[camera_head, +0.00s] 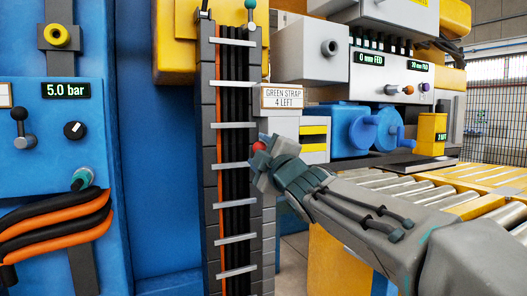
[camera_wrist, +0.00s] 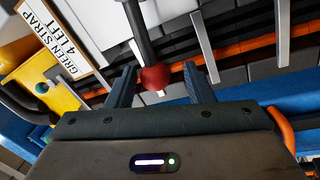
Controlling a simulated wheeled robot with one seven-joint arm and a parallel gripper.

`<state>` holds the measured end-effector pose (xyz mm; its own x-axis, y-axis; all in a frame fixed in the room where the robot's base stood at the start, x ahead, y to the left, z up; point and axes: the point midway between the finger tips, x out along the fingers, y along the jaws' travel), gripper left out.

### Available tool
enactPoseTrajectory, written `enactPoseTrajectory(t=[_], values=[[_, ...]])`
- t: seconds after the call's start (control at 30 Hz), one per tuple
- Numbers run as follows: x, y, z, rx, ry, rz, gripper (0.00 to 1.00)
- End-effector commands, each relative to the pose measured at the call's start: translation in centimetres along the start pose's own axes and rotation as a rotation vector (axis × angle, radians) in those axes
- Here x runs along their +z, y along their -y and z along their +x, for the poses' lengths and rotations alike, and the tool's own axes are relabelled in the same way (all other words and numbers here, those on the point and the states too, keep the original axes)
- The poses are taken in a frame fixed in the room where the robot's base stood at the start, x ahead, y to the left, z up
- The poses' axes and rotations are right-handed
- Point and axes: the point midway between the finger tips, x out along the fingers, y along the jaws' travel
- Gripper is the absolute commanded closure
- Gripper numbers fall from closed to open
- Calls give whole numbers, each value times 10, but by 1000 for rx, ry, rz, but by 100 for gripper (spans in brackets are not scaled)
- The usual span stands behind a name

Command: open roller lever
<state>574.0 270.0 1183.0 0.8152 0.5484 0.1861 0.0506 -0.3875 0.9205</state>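A lever with a dark shaft and a red ball knob (camera_wrist: 155,78) shows in the wrist view; no label on it names it as the roller lever. Its knob lies between the two fingers of my gripper (camera_wrist: 159,68), with a visible gap on each side. My gripper is open. In the head view the red knob (camera_head: 259,146) shows at the tip of my gripper (camera_head: 264,160), in front of the tall strap column (camera_head: 233,150). The lever's shaft is mostly hidden there.
A "GREEN STRAP 4 LEFT" sign (camera_head: 284,98) stands just right of the column. A green-knobbed lever (camera_head: 250,8) is at the column's top. A blue panel (camera_head: 50,150) with a black lever (camera_head: 17,122) is at left. Yellow roller conveyors (camera_head: 490,178) lie at right.

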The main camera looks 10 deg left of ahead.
Motion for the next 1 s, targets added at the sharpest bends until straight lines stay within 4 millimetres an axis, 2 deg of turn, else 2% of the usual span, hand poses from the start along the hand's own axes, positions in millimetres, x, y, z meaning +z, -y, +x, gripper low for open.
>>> enactPoseTrajectory(t=[0.3,0.47,1.0], values=[[0,-3,-1,5,-1,-2,50],[-1,-4,-14,7,-2,-3,50],[0,-3,-110,6,-1,-2,50]])
